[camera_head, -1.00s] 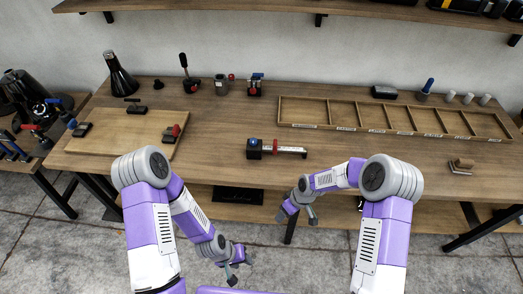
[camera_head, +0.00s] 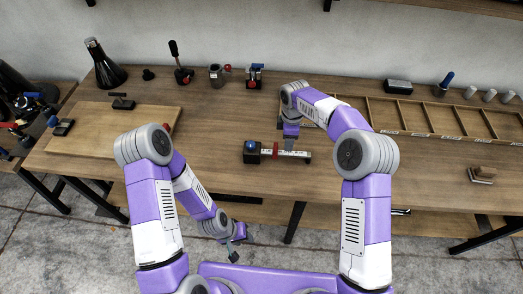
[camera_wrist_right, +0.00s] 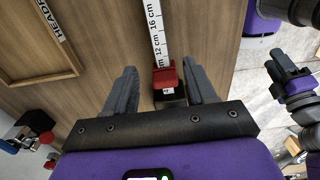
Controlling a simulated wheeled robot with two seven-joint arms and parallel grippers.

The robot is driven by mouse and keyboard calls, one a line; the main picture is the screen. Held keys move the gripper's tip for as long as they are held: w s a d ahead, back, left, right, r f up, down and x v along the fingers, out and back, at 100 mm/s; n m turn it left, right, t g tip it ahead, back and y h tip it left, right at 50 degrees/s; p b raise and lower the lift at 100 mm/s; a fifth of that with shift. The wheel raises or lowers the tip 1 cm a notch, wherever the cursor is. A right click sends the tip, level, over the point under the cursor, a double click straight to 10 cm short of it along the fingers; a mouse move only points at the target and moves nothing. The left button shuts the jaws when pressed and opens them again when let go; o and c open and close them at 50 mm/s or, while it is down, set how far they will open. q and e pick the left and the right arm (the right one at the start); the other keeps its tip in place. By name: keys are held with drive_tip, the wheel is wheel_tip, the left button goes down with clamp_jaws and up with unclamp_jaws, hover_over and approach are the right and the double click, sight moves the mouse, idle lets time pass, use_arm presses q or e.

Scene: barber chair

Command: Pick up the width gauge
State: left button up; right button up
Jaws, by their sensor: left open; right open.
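The width gauge (camera_head: 270,153) lies on the wooden workbench, with a black block and blue knob at its left end, a red slider and a white ruler bar. In the right wrist view its ruler (camera_wrist_right: 158,32) and red slider (camera_wrist_right: 166,80) lie between the fingers of my right gripper (camera_wrist_right: 161,76). That gripper (camera_head: 290,146) is open above the ruler bar; I cannot tell its exact height. The black block is partly hidden behind the gripper body in the wrist view. My left gripper (camera_head: 236,252) is open and empty in front of the bench, below its top.
A wooden board (camera_head: 105,138) lies at the left. A divided wooden tray (camera_head: 430,134) lies at the right, partly behind my right arm. Clamps, a dark flask (camera_head: 105,66) and small cylinders stand along the back. The bench around the gauge is clear.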

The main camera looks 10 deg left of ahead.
sight(286, 153)
wheel_tip(286, 153, down, 8)
drive_tip(key=shift+a+r, duration=0.1)
idle(0.4)
clamp_jaws()
